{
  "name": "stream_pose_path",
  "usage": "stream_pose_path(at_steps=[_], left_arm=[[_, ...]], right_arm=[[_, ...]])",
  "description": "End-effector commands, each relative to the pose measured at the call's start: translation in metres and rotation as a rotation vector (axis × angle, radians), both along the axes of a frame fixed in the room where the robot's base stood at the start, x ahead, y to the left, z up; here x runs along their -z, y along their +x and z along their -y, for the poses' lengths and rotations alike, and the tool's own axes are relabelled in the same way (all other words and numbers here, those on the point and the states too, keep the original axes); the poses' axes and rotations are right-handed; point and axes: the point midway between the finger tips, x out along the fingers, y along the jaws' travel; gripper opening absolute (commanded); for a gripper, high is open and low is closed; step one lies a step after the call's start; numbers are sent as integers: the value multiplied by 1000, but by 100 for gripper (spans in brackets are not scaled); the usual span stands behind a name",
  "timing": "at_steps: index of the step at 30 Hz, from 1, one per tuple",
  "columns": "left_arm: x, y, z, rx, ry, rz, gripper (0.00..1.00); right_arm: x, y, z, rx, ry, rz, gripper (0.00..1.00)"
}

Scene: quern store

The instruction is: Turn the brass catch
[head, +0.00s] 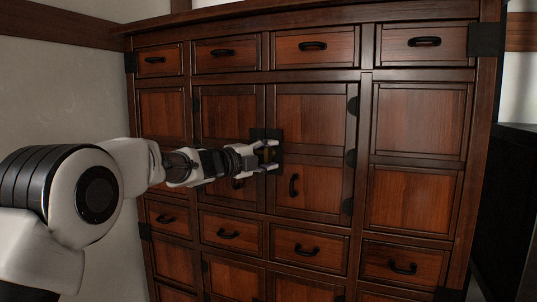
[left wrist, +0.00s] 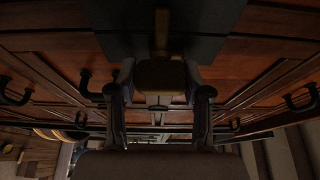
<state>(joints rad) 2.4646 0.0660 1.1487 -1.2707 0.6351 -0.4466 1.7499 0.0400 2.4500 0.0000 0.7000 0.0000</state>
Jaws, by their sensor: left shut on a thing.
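The brass catch (left wrist: 160,74) shows in the left wrist view as a dull brown-gold piece with a narrow stem, in front of a dark plate (left wrist: 215,30). In the head view the black plate (head: 259,133) sits where the two middle cabinet doors meet, and the catch is mostly hidden by my gripper. My left gripper (head: 273,155) reaches in from the left. Its fingers lie on either side of the catch, shut on it, and it also shows in the left wrist view (left wrist: 160,90). My right gripper is in neither view.
Black hinges (head: 349,157) line the right door's edge. A pale wall (head: 60,90) stands at left, a dark piece (head: 510,200) at right.

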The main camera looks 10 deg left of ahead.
Motion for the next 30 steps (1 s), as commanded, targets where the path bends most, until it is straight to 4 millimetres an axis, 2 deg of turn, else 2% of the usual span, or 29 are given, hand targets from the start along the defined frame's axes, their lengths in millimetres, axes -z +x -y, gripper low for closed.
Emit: stream_pose_path(at_steps=[8,9,11,23,26,30], left_arm=[[1,0,1,1,3,-1,14],[1,0,1,1,3,-1,52],[1,0,1,1,3,-1,74],[0,-4,-3,0,0,-1,75],[0,-17,-11,0,-1,-3,75],[-1,-47,-30,-1,-3,-1,75]], right_arm=[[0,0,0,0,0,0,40],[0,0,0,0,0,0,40],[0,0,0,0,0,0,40],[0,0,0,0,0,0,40],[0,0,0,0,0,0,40],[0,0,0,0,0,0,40]])
